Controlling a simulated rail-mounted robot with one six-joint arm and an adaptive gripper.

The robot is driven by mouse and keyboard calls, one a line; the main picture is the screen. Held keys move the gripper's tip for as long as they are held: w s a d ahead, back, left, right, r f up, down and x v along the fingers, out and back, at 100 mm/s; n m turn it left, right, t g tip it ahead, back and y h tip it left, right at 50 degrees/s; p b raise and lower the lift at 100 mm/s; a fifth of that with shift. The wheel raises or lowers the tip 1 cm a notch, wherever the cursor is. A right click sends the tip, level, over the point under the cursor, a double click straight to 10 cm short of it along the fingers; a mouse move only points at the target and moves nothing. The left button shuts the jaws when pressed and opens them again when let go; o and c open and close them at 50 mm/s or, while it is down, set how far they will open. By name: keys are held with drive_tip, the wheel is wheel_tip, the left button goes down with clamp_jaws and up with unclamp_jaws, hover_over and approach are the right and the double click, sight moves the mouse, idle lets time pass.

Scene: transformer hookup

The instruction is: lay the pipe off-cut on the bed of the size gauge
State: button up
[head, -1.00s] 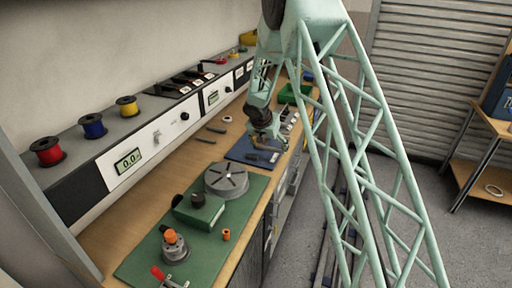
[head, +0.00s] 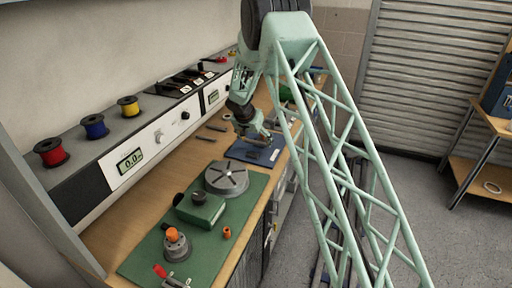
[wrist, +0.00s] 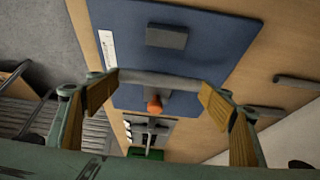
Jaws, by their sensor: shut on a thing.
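My gripper (wrist: 160,84) is shut on a grey bar-like piece, which looks like the pipe off-cut (wrist: 158,78), spanning between its two tan-padded fingertips. In the head view my gripper (head: 258,138) is over the blue plate (head: 236,153), and the held piece is too small to make out. The blue plate, which may be the size gauge's bed, fills the upper middle of the wrist view (wrist: 215,45). A dark grey block (wrist: 166,36) lies on it, with a white label strip (wrist: 107,48) by one edge. An orange-tipped part (wrist: 155,104) shows beyond the held piece.
Two dark bars lie on the wooden bench behind the plate, one here (head: 217,128). A round grey slotted disc (head: 227,178) and a green box (head: 199,208) stand on the green mat (head: 222,258). Spools line the shelf at left.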

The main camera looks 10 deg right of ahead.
sight(258, 150)
drive_tip(key=shift+f, duration=1.75)
drive_tip(key=shift+f+b, duration=0.15)
drive_tip(key=shift+b, duration=0.25)
drive_tip(key=o, duration=0.8)
drive_tip(key=shift+o, duration=0.2)
drive_tip(key=shift+r+p, duration=0.3)
drive_tip(key=shift+p, duration=0.15)
drive_tip(key=v, duration=1.2)
drive_tip(key=shift+b, duration=0.3)
drive_tip(key=shift+f, duration=0.1)
